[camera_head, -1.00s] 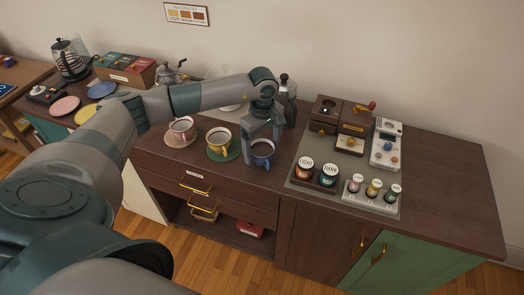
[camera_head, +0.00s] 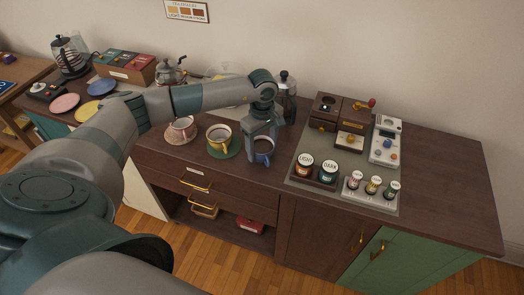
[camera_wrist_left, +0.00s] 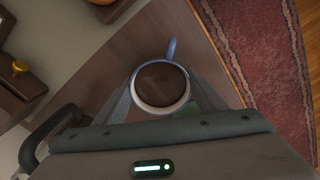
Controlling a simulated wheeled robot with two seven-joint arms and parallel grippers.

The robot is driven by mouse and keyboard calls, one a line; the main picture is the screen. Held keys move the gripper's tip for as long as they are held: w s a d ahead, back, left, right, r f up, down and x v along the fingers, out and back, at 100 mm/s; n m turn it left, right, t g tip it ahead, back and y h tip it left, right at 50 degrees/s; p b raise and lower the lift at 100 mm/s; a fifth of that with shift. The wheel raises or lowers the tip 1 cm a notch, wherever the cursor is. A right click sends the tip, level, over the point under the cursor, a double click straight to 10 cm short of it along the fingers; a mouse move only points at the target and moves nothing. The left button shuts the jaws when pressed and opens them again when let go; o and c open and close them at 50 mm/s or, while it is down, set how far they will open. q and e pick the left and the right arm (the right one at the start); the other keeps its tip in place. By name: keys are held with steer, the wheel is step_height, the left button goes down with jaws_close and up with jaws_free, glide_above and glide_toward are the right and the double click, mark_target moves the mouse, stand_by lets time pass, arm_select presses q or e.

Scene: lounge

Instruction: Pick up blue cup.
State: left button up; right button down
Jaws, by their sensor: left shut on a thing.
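The blue cup (camera_head: 263,158) stands at the front of the dark counter in the head view, partly hidden by my left gripper (camera_head: 262,145). My left gripper comes down from above and is shut on the cup. In the left wrist view the blue cup (camera_wrist_left: 171,49) shows its handle, with dark brown contents inside a pale rim. The gripper's fingers (camera_wrist_left: 160,98) lie on both sides of it. I cannot tell whether the cup's base touches the counter. My right gripper is not in view.
A yellow cup (camera_head: 219,135) on a green saucer and a pink cup (camera_head: 182,126) stand left of the blue cup. A grey mat (camera_head: 290,181) with jars lies to the right. A dark pot (camera_head: 286,95) stands behind the gripper.

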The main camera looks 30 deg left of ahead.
arm_select(q)
steer(key=shift+r, duration=0.3)
steer(key=shift+r+b, duration=1.3)
steer(key=shift+r, duration=0.4)
steer(key=s+d+r+b, duration=0.4)
steer(key=d+r, duration=0.3)
steer(key=d, duration=0.3)
steer(key=shift+s+d, duration=0.15)
steer(key=shift+s, duration=0.35)
steer(key=shift+d, duration=0.1)
